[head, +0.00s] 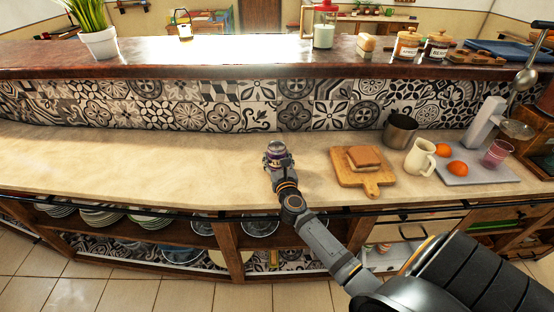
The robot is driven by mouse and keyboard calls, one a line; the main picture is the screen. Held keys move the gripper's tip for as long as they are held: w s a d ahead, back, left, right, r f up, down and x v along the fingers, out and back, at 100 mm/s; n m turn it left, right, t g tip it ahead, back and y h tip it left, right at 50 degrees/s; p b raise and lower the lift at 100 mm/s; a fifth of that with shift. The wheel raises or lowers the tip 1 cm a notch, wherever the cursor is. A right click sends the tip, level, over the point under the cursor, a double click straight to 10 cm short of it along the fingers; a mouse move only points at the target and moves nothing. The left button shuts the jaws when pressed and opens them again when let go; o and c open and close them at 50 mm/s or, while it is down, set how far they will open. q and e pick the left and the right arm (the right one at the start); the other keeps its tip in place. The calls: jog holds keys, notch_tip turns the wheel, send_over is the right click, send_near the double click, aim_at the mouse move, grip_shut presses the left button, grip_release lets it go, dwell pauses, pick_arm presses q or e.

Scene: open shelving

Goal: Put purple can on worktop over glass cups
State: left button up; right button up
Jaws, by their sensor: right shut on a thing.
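A purple can (276,149) with a silvery top is upright in my right gripper (279,162). The gripper is shut around it, and its fingers hide the can's lower part. Can and gripper are over the front half of the pale worktop (170,165), left of the cutting board. I cannot tell whether the can's base touches the worktop. Clear glass-like items (259,226) show on the open shelf below, under the can's area; they are too small to tell their exact shape. My left gripper is not in view.
A cutting board (371,184) with a sandwich, a metal pot (400,130), a cream jug (420,157) and a tray (490,174) with oranges stand to the right. Plates (102,216) are on the shelf at left. The worktop left of the can is clear.

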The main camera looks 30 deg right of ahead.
jog(key=o, duration=1)
jog(key=shift+f, duration=0.1)
jog(key=o, duration=0.5)
jog(key=shift+r, duration=0.2)
jog(key=b+v, duration=0.1)
jog(key=v, duration=1)
jog(key=shift+s+f, duration=0.15)
jog(key=shift+s+a+b, duration=0.2)
jog(key=shift+s+b, duration=0.1)
jog(key=shift+s, duration=0.05)
